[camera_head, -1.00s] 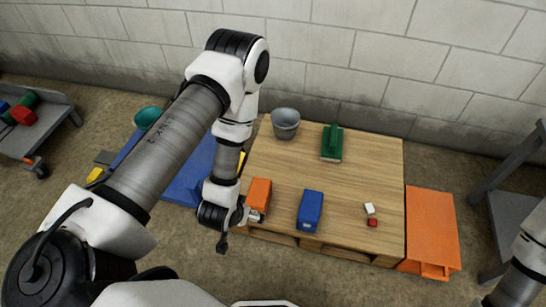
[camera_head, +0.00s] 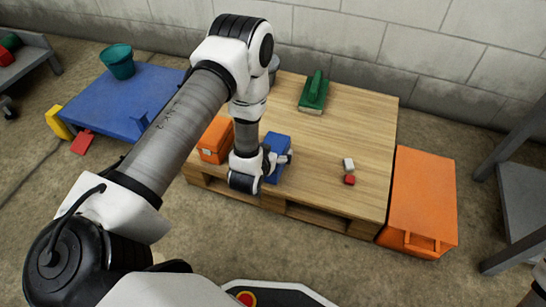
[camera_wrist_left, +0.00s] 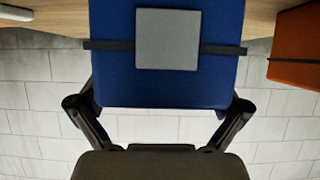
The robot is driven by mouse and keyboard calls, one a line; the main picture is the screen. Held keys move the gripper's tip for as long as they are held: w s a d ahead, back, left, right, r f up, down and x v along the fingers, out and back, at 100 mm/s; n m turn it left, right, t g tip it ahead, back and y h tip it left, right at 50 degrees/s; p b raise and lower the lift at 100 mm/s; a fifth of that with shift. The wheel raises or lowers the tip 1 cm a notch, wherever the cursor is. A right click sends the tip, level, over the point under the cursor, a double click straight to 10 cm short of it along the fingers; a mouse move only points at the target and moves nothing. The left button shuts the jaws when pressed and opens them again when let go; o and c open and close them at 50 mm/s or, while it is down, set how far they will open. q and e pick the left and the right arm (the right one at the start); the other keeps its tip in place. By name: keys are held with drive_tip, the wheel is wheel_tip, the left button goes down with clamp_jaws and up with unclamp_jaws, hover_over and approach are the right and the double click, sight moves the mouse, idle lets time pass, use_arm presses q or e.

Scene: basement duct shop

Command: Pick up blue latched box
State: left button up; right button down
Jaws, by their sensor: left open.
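The blue latched box (camera_head: 279,142) stands on the wooden pallet table (camera_head: 335,150) near its front edge, beside an orange box (camera_head: 215,139). My left gripper (camera_head: 274,162) is at the blue box and hides part of it in the head view. In the left wrist view the blue box (camera_wrist_left: 115,65) fills the upper middle, with a grey square plate and a dark strap across it. My left gripper (camera_wrist_left: 163,95) is open, with one finger at each side of the box. Whether the fingers touch it I cannot tell. My right gripper is out of view.
A green tool (camera_head: 314,92) lies at the back of the pallet. A small white block (camera_head: 348,164) and a red block (camera_head: 349,180) lie to the right. An orange platform (camera_head: 420,195) and a blue one (camera_head: 120,100) flank the pallet. The pallet's middle is clear.

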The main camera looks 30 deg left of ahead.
use_arm(q)
drive_tip(key=shift+w, duration=0.25)
drive_tip(key=c, duration=1.4)
